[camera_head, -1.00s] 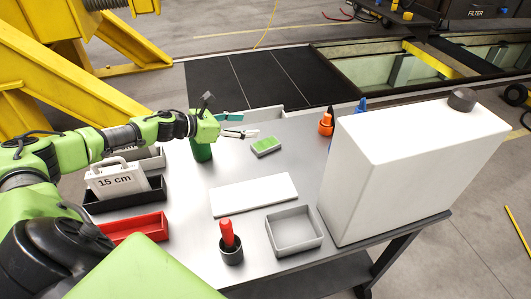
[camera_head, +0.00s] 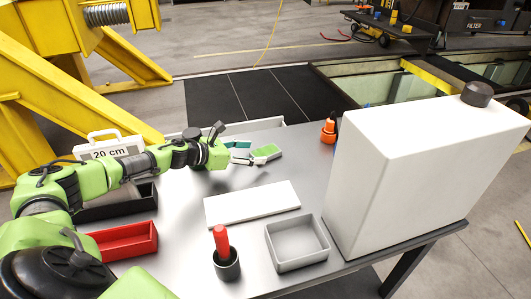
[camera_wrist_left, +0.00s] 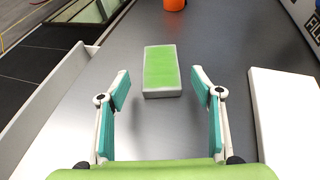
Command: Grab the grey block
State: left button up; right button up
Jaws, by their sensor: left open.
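The grey block (camera_head: 266,153) has a green top and grey sides. It lies on the grey table, beyond the white flat panel. In the left wrist view the block (camera_wrist_left: 162,72) is centred ahead of my left gripper. My left gripper (camera_head: 248,152) is open and empty, with its teal-padded fingers pointing at the block. In the left wrist view the fingertips (camera_wrist_left: 160,82) show on either side of the block's near part, with gaps on both sides. I cannot tell how far above the table they are. My right gripper is not in view.
A white flat panel (camera_head: 252,204), a grey tray (camera_head: 297,262), a dark cup with a red-handled tool (camera_head: 224,248) and a red bin (camera_head: 122,240) are nearer. A big white container (camera_head: 410,170) stands right. An orange bottle (camera_head: 328,131) is beyond the block. A "20 cm" case (camera_head: 108,150) is left.

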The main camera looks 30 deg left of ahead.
aim_at(264, 152)
pick_arm(q)
jog(key=shift+p+x, duration=0.6)
jog(key=shift+x, duration=1.65)
jog(key=shift+r, duration=0.2)
jog(key=c, duration=1.5)
